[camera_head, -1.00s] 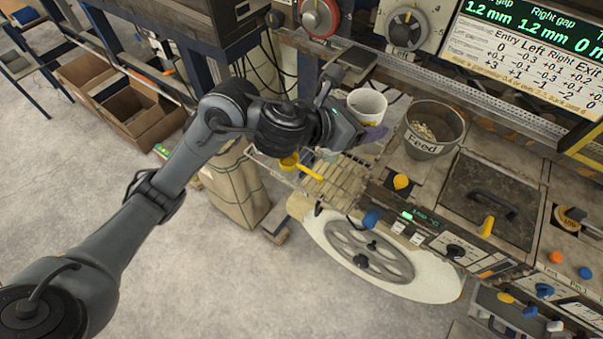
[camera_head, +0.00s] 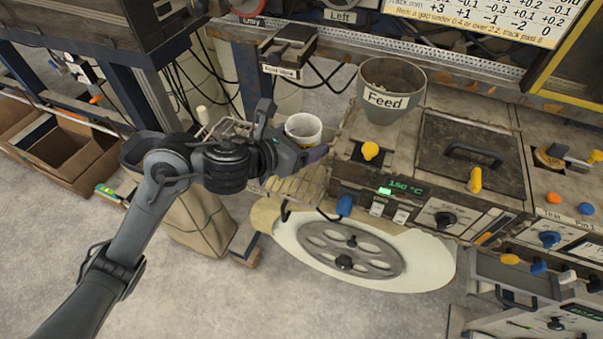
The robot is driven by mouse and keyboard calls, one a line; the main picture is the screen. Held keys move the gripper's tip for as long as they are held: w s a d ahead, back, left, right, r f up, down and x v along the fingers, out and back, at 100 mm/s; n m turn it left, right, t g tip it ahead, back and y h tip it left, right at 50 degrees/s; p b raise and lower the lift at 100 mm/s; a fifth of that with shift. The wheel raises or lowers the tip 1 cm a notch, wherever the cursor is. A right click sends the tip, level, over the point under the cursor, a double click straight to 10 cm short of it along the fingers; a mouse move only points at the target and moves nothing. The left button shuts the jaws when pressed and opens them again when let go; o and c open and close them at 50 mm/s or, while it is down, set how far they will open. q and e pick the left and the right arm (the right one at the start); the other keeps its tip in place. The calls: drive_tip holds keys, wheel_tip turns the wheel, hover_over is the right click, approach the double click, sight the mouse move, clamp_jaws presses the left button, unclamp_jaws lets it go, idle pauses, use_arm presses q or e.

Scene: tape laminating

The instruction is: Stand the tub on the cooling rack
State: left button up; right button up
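The white tub (camera_head: 303,128) is upright and open at the top, just behind my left gripper (camera_head: 312,153). My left gripper reaches in from the left with its fingers against the tub's near side and appears shut on it; the fingers partly hide the tub's lower wall. The wire cooling rack (camera_head: 297,188) shows below and in front of the gripper, to the left of the heated machine. My gripper and forearm hide part of the rack. I cannot tell whether the tub's base touches the rack. My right gripper is not in view.
The grey Feed bucket (camera_head: 390,92) and the machine with a 150 °C display (camera_head: 404,188) stand to the right. A spoked handwheel (camera_head: 348,250) is below. A dark boxed device (camera_head: 287,48) is behind the tub. A brown sack (camera_head: 190,215) stands at the left.

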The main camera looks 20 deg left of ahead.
sight(303, 177)
use_arm(q)
wheel_tip(303, 177, down, 8)
drive_tip(key=b, duration=0.3)
drive_tip(key=shift+r, duration=0.1)
drive_tip(key=shift+f+b, duration=0.35)
drive_tip(key=shift+f, duration=0.1)
drive_tip(key=o, duration=0.7)
drive_tip(key=shift+f, duration=0.1)
drive_tip(key=shift+c, duration=0.2)
drive_tip(key=shift+o, duration=0.8)
drive_tip(key=shift+r, duration=0.2)
